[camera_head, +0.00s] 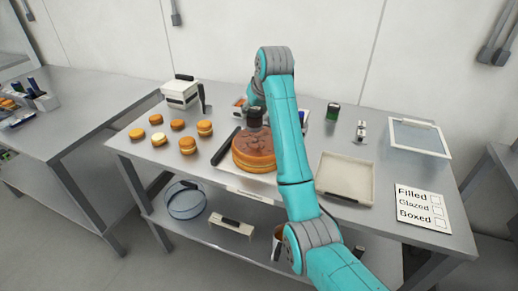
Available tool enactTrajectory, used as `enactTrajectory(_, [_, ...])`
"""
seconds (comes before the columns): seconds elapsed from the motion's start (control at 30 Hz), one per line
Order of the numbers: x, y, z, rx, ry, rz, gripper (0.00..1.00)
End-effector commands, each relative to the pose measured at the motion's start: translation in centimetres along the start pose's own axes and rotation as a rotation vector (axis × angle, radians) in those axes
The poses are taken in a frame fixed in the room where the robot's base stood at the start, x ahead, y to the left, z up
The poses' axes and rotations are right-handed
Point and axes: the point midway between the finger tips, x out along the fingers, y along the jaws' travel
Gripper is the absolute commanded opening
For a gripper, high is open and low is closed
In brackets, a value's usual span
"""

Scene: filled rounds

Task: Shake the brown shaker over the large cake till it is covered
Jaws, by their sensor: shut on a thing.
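The large cake (250,162) is a round, layered, brown-topped cake on the metal table, left of my arm. Its top looks mottled with darker brown, but how much is covered is too small to tell. My gripper (255,108) is above the back of the cake, partly hidden by my teal arm. It is shut on a dark, brown-black shaker (254,119), held over the cake top. The shaker's lower end is close to the cake; whether it touches cannot be told.
Several small round cakes (188,145) stand at the left. A dark long-handled tool (225,146) lies beside the large cake. An empty beige tray (345,177), a clear-lidded box (418,138) and a checklist card (421,207) are at the right. A white device (181,93) stands back left.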

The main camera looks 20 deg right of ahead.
Motion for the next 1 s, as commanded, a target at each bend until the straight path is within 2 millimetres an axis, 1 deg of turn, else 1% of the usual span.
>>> enactTrajectory(0.33, [-0.3,2.9,0.4,0.001,0.001,0.0,0.17])
enactTrajectory(0.47, [-0.2,2.5,0.3,-0.001,0.001,-0.001,0.17])
enactTrajectory(0.63, [-0.1,0.7,0.1,-0.002,0.001,-0.001,0.17])
enactTrajectory(0.73, [0.0,0.1,0.0,0.0,0.001,0.0,0.17])
enactTrajectory(0.87, [-0.1,0.6,0.1,0.002,0.001,0.001,0.17])
enactTrajectory(1.0, [-0.2,2.0,0.2,0.002,0.0,0.001,0.17])
